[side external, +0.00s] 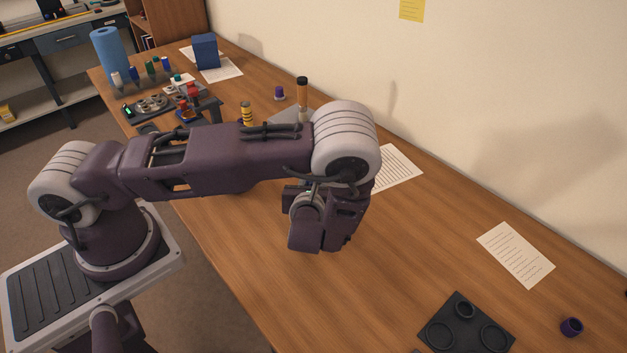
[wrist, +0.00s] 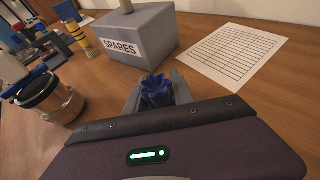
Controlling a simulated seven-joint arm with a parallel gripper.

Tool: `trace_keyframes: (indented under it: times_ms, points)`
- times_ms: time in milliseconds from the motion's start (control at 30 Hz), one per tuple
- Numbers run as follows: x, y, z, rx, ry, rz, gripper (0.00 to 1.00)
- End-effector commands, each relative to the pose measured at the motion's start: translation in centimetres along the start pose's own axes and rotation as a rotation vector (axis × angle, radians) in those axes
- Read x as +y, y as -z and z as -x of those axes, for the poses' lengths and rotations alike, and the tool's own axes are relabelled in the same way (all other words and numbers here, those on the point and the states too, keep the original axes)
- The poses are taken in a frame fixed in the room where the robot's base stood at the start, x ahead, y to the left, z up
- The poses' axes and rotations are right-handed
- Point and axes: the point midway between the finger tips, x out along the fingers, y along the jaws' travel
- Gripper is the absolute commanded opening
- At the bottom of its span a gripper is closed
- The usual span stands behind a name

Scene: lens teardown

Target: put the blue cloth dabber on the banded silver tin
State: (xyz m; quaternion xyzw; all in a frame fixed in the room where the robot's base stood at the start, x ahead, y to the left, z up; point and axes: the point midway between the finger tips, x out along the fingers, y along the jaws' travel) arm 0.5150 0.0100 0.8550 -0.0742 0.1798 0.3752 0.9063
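The blue cloth dabber (wrist: 157,92) is a dark blue, ruffled piece between the two grey fingers of my gripper (wrist: 158,94) in the wrist view. My gripper appears shut on it. In the side view, my wrist points down over the table and hides the fingers and the dabber.
A grey SPARES box (wrist: 142,33) stands beyond my gripper, with a lined sheet (wrist: 232,55) to its right. A yellow banded bottle (wrist: 83,39) and blue items (wrist: 22,82) stand left. A black tray (side external: 465,325) lies front right.

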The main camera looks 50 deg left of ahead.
Motion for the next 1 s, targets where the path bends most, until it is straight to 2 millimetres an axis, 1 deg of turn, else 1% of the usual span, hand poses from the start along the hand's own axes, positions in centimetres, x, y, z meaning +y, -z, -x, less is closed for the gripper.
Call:
trace_keyframes:
  times_ms: [33, 67, 367, 433, 467, 533, 700, 800, 900, 1000]
  points:
    - [0.0, 0.0, 0.0, 0.001, 0.0, 0.0, 0.41]
    - [0.0, 0.0, 0.0, 0.001, 0.0, 0.0, 0.47]
    - [0.0, -0.1, 0.1, 0.001, 0.0, 0.0, 0.48]
    - [-0.1, -0.3, 0.5, 0.001, 0.002, 0.001, 0.48]
    - [-0.1, -0.3, 1.0, 0.001, 0.002, 0.0, 0.48]
    - [-0.1, -0.2, 2.6, 0.002, 0.004, 0.0, 0.48]
    - [-0.2, -0.3, 7.5, 0.002, 0.005, 0.001, 0.48]
    - [-0.1, -0.3, 9.8, 0.002, 0.004, 0.001, 0.48]
    - [-0.1, -0.3, 11.3, 0.001, 0.003, 0.001, 0.48]
    - [0.0, -0.3, 12.0, 0.001, 0.001, 0.0, 0.48]
